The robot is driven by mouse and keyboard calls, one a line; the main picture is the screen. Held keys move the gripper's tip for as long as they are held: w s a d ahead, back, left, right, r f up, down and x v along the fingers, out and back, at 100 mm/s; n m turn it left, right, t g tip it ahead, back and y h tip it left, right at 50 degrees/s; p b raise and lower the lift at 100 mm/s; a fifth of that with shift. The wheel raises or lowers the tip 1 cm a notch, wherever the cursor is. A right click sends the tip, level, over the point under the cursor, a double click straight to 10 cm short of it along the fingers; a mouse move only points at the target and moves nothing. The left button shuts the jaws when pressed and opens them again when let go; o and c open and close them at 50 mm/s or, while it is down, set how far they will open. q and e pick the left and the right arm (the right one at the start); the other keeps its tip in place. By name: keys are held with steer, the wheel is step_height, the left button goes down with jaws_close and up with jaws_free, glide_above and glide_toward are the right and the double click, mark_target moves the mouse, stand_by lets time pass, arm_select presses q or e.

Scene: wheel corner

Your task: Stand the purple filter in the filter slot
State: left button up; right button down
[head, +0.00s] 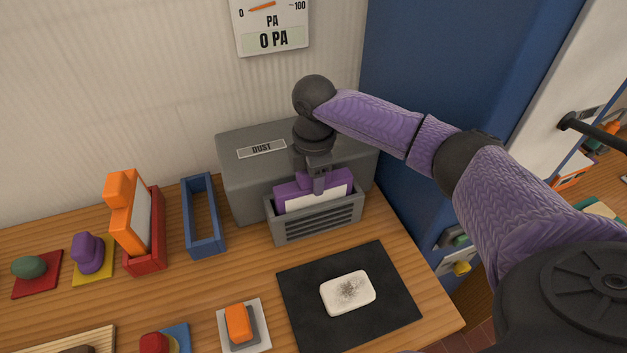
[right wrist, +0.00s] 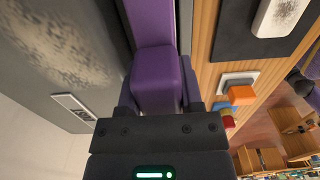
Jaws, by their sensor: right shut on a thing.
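The purple filter (head: 330,198), a purple frame with a white panel, stands upright in the grey louvred filter slot (head: 318,224) at the front of the grey box marked DUST (head: 240,180). Its lower part is hidden behind the slot's front wall. I cannot tell whether it rests on the bottom. My right gripper (head: 318,184) is above the slot, shut on the filter's purple handle. In the right wrist view the purple handle (right wrist: 155,75) fills the space in front of the gripper (right wrist: 157,105). My left gripper is not in view.
An orange filter (head: 129,222) stands in a red holder (head: 151,252) at left. An empty blue holder (head: 203,232) stands between it and the grey box. A dusty white block (head: 348,292) lies on a black mat (head: 293,288) in front. A gauge (head: 272,30) reads 0 PA. A blue cabinet (head: 420,90) stands at right.

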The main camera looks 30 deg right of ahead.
steer(key=c, duration=0.5)
jaws_free()
steer(key=shift+f, duration=0.1)
steer(key=shift+c, duration=0.2)
step_height(320, 180, up, 12)
steer(key=p, duration=0.4)
steer(key=shift+f, duration=0.2)
steer(key=shift+r, duration=0.4)
